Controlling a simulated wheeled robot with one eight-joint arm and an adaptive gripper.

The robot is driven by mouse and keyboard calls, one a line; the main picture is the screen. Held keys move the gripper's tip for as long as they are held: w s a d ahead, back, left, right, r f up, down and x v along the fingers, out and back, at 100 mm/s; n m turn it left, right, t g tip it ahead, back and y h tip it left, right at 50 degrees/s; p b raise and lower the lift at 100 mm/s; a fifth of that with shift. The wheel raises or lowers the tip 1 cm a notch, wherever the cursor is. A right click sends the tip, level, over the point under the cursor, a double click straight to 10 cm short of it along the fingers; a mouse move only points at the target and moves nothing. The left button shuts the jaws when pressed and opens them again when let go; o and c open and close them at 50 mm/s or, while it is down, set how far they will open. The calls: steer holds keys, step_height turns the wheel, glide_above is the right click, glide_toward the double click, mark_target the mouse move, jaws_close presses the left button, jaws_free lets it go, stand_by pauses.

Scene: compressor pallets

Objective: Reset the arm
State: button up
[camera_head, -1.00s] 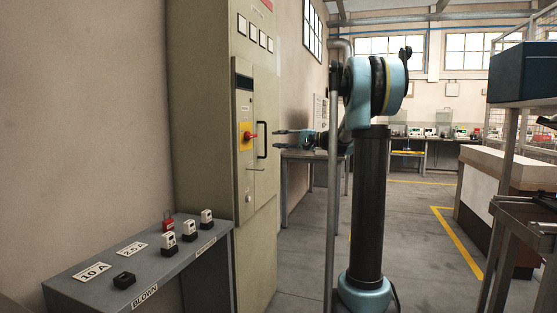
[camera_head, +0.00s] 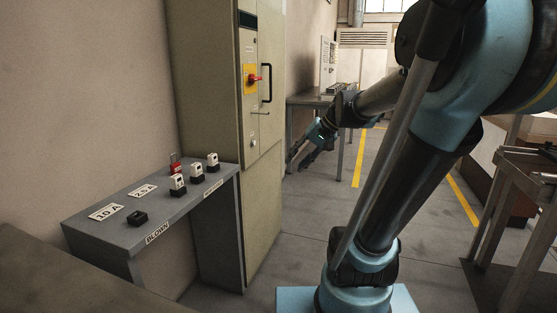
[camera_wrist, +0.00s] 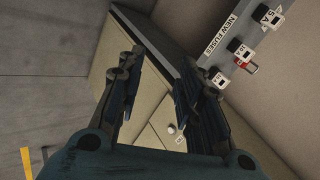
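My gripper (camera_head: 298,161) is at the end of my bent blue and black arm, right of the beige cabinet (camera_head: 213,130). It points down and left in the head view, apart from the cabinet's black handle (camera_head: 266,76). In the wrist view my gripper (camera_wrist: 160,70) has its two dark fingers spread, with nothing between them. The cabinet (camera_wrist: 152,60) shows beyond and between the fingers.
A yellow plate with a red switch (camera_head: 252,79) is on the cabinet front. A grey shelf (camera_head: 128,232) left of the cabinet carries several fuses and labels. A grey table (camera_head: 312,99) stands behind my gripper. Open floor (camera_head: 308,215) lies right of the cabinet.

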steer(key=s+d+f+n+h, duration=0.1)
steer(key=s+d+f+h, duration=0.6)
steer(key=s+d+f, duration=0.5)
steer(key=s+f, duration=0.4)
steer(key=shift+d+f+g, duration=0.15)
steer(key=shift+d+g, duration=0.1)
steer(key=shift+g, duration=0.05)
steer(key=shift+s, duration=0.1)
steer(key=shift+w+f, duration=0.2)
steer(key=shift+w, duration=0.25)
